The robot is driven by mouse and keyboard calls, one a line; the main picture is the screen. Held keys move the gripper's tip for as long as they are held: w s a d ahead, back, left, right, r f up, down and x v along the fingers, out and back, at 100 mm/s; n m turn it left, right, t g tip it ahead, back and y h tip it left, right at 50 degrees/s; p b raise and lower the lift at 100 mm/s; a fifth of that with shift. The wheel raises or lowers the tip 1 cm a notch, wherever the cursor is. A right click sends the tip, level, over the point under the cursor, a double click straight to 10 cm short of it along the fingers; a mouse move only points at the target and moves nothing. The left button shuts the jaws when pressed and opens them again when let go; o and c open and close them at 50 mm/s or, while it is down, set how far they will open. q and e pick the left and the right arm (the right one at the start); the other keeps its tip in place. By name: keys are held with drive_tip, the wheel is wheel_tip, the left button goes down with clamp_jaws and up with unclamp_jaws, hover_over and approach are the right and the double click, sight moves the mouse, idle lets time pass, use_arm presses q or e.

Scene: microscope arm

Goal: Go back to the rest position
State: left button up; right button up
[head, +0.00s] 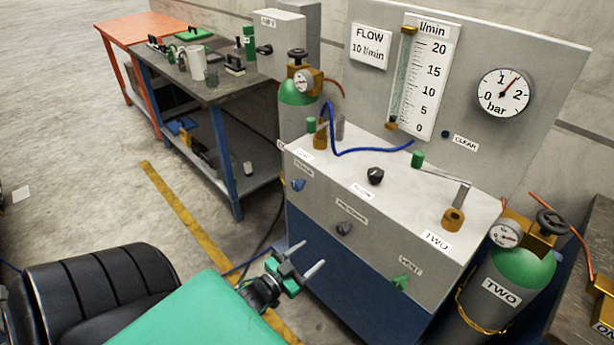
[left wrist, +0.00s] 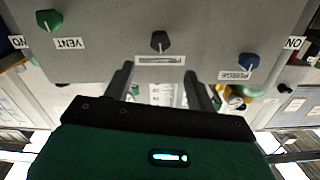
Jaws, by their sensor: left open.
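My left gripper (head: 309,257) is open and empty, in front of the lower blue part of the gas panel cabinet (head: 330,205). In the left wrist view its two fingers (left wrist: 160,82) stand apart, with the cabinet's front face beyond them. That face carries a blue PURGE knob (head: 298,185), a dark middle knob (head: 344,229) and a green VENT knob (head: 401,282). The left wrist view shows them upside down: VENT (left wrist: 50,19), middle (left wrist: 160,41) and PURGE (left wrist: 248,62). The fingers appear apart from all knobs. My right gripper is not in view.
A gas cylinder marked TWO (head: 505,285) stands right of the cabinet, and another cylinder (head: 298,108) stands behind its left end. A blue-legged workbench (head: 225,90) is at the back left. The floor (head: 80,180) at left is mostly clear, with a yellow line (head: 190,223).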

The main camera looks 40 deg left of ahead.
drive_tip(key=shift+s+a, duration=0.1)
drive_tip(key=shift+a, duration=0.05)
use_arm(q)
drive_tip(key=s+d+f+g+p, duration=0.1)
drive_tip(key=s+f+g, duration=0.2)
drive_tip(key=f, duration=0.6)
drive_tip(key=s+d+f+n+g+y+p, duration=0.15)
drive_tip(key=s+f, duration=0.25)
drive_tip(key=f, duration=0.4)
drive_tip(key=s+f+g, duration=0.3)
drive_tip(key=f, duration=0.6)
drive_tip(key=s+d+f+g, duration=0.3)
drive_tip(key=s+f, duration=0.2)
drive_tip(key=s, duration=0.4)
drive_tip(key=s+d+f+g+p, duration=0.1)
drive_tip(key=s+d+f+g, duration=0.1)
drive_tip(key=s+f, duration=0.4)
drive_tip(key=s+d+f+m+g+p, duration=0.1)
drive_tip(key=s+d+f+g, duration=0.2)
drive_tip(key=s, duration=0.9)
wheel_tip(320, 180, down, 3)
drive_tip(key=shift+s+d+f+g, duration=0.1)
drive_tip(key=shift+s+d+g, duration=0.25)
drive_tip(key=shift+g, duration=0.4)
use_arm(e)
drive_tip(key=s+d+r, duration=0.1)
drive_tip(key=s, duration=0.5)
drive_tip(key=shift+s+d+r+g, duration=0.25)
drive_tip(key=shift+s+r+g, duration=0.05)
